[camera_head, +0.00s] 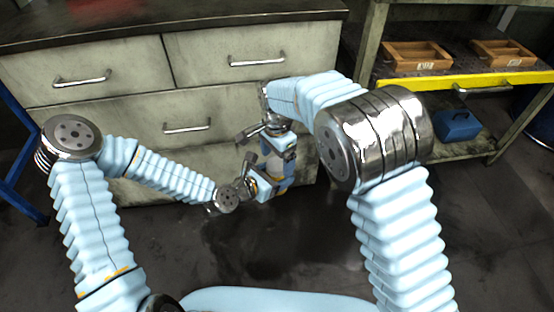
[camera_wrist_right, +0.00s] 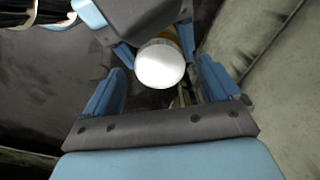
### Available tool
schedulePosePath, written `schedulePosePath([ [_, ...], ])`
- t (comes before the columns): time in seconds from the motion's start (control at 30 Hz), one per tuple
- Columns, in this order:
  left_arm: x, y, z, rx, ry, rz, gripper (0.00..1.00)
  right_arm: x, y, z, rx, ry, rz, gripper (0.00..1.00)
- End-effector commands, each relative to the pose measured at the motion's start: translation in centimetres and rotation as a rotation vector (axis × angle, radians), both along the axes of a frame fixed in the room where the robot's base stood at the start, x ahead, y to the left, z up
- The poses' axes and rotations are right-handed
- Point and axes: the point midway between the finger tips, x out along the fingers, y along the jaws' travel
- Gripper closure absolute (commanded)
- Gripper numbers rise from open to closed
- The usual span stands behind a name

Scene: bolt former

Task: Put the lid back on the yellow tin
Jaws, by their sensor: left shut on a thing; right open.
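In the right wrist view a round object with a smooth white face (camera_wrist_right: 160,66) and a strip of yellow side behind it sits beyond my right fingers. I take it for the yellow tin; whether the white face is its lid I cannot tell. My left gripper (camera_wrist_right: 156,45) is shut on it, its blue fingers on either side. My right gripper (camera_wrist_right: 160,88) is open, its fingers apart and pointing towards the white face, with nothing held. In the head view both grippers meet near the middle, in front of the drawers, and the tin is mostly hidden there. No separate lid shows.
A grey drawer cabinet (camera_head: 220,105) with metal handles stands close behind the grippers. At the right, a shelf unit with a yellow edge (camera_head: 460,86) carries wooden trays (camera_head: 418,57) and a blue box (camera_head: 459,126) below. The dark floor (camera_head: 285,245) is clear.

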Motion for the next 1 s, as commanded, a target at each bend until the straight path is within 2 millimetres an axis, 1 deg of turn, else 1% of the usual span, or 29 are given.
schedulePosePath([
  [0.03, 0.0, 0.0, 0.1, -0.001, -0.002, 0.0, 1.0, 0.1, 0.1, 0.9, 0.003, -0.004, 0.0, 0.1],
  [0.3, 0.0, 0.0, 0.1, -0.001, -0.002, 0.0, 1.0, 0.1, 0.0, 6.7, 0.003, -0.004, 0.0, 0.1],
  [0.4, 0.0, 0.0, 0.1, -0.001, -0.002, 0.0, 1.0, 0.1, 0.0, 8.4, 0.002, -0.004, 0.0, 0.1],
  [0.5, 0.0, 0.0, 0.1, -0.001, -0.002, 0.0, 1.0, 0.1, 0.0, 9.7, 0.002, -0.002, -0.001, 0.1],
  [0.67, 0.0, 0.0, 0.1, -0.001, -0.002, 0.0, 1.0, 0.0, 0.0, 10.7, 0.001, -0.001, -0.001, 0.1],
  [1.0, 0.0, 0.0, 0.1, -0.001, -0.002, 0.0, 1.0, 0.0, 0.0, 10.8, 0.001, -0.001, -0.001, 0.1],
])
